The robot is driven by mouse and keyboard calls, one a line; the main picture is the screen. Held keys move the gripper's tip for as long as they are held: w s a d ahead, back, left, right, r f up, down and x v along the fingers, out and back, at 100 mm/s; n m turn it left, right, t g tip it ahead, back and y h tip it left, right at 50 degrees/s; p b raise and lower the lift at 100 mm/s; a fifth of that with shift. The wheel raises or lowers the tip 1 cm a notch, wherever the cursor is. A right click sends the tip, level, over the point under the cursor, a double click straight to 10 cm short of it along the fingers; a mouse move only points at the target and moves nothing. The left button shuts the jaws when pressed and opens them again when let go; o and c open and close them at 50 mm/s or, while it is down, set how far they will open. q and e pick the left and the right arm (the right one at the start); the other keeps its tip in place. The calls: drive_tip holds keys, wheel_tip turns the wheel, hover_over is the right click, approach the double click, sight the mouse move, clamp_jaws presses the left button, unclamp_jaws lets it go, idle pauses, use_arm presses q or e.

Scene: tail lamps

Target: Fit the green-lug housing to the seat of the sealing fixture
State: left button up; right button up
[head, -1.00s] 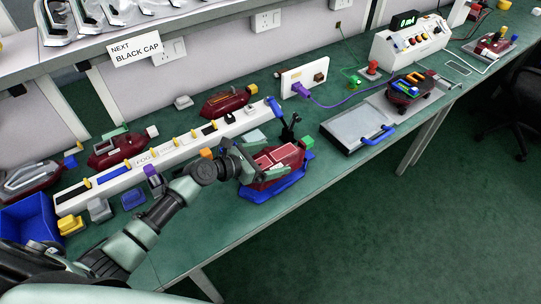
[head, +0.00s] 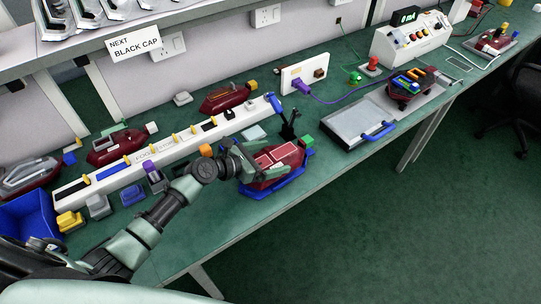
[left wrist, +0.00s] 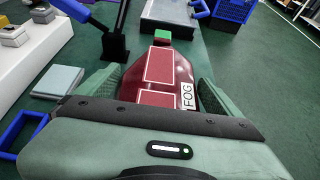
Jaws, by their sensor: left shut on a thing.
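The green-lug housing is a dark red lamp body (head: 290,154) with pale-outlined panels and a green lug (head: 306,141) at its far right end. In the left wrist view the housing (left wrist: 172,68) shows a FOG label, its lug pointing away. My left gripper (head: 268,163) is shut on it across its sides. The housing is right over the blue seat (head: 262,193) of the sealing fixture, whose rim shows around its lower edge. I cannot tell whether it is fully down. The fixture's black post (head: 289,127) and raised blue lever (head: 275,106) stand behind. My right gripper is not in view.
A long white rack (head: 102,187) with coloured slots runs behind my arm. Other red housings (head: 226,99) lie along the wall. A grey tray with a blue handle (head: 378,132) is to the right. Bare green bench top (head: 225,225) lies in front.

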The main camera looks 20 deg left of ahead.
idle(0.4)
use_arm(q)
drive_tip(key=shift+r, duration=0.1)
drive_tip(key=shift+f+b, duration=0.75)
drive_tip(key=shift+f, duration=0.8)
drive_tip(key=o, duration=1.6)
drive_tip(key=shift+o, duration=0.2)
